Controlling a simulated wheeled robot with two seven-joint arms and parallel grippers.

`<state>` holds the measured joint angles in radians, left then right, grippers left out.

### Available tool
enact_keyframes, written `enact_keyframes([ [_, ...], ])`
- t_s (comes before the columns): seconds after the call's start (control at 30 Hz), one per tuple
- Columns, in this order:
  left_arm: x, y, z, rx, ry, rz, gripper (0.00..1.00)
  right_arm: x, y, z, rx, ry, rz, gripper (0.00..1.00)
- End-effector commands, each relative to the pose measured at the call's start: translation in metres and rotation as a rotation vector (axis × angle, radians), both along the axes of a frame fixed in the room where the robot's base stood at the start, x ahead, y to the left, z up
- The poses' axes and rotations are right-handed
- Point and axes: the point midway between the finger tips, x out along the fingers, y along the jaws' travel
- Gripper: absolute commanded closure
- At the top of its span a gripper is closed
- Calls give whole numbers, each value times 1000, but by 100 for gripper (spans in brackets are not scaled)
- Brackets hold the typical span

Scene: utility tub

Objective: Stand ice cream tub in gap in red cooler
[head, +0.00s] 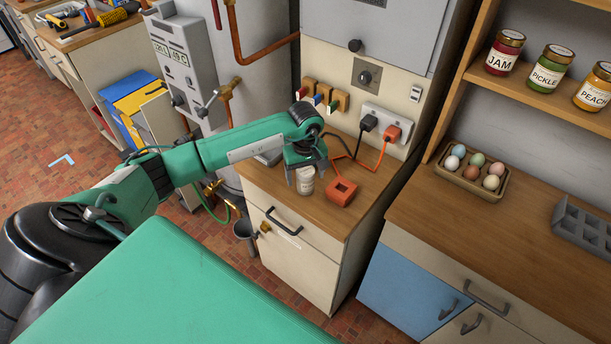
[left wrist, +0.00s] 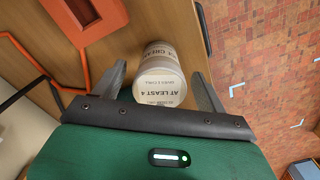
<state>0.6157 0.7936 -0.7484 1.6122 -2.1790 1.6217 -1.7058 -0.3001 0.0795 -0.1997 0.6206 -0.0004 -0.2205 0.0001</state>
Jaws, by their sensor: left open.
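The ice cream tub (head: 305,180) is a small pale round tub with dark print, standing on the wooden top of the small cabinet. In the left wrist view the tub (left wrist: 158,75) shows between the two spread fingers, with clear space on both sides. My left gripper (head: 305,172) is open at the tub, and its fingers do not appear to touch it. A small orange-red open box (head: 342,191), likely the red cooler, stands just right of the tub. It also shows in part in the left wrist view (left wrist: 85,14). My right gripper is not in view.
A grey wall panel with plugs and an orange cable (head: 383,138) is behind the cabinet top (head: 275,182). A counter (head: 450,222) at right holds an egg tray (head: 468,184) and a grey rack (head: 585,228). Jars stand on the shelf above.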

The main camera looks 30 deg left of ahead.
Motion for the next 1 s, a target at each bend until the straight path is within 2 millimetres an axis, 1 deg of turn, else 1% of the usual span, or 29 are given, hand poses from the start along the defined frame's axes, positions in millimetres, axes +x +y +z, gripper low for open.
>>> enact_keyframes([
  [0.03,-1,-1,-5,-1,4,2,25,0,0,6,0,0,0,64],
  [0.13,0,-1,-16,-1,3,1,25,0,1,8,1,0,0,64],
  [0.23,0,0,-20,1,1,0,25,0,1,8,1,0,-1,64],
  [0.4,0,0,-20,1,-1,0,25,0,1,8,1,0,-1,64],
  [0.47,0,0,-20,0,0,0,35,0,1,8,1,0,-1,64],
  [0.5,0,0,-20,0,0,0,43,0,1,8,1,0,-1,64],
  [0.57,0,0,-20,0,0,0,55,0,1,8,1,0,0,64],
  [0.6,0,0,-20,0,0,0,63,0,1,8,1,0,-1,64],
  [0.7,0,0,-20,1,-1,0,82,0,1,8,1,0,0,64],
  [1.0,1,0,-17,0,-1,0,82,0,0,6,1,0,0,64],
])
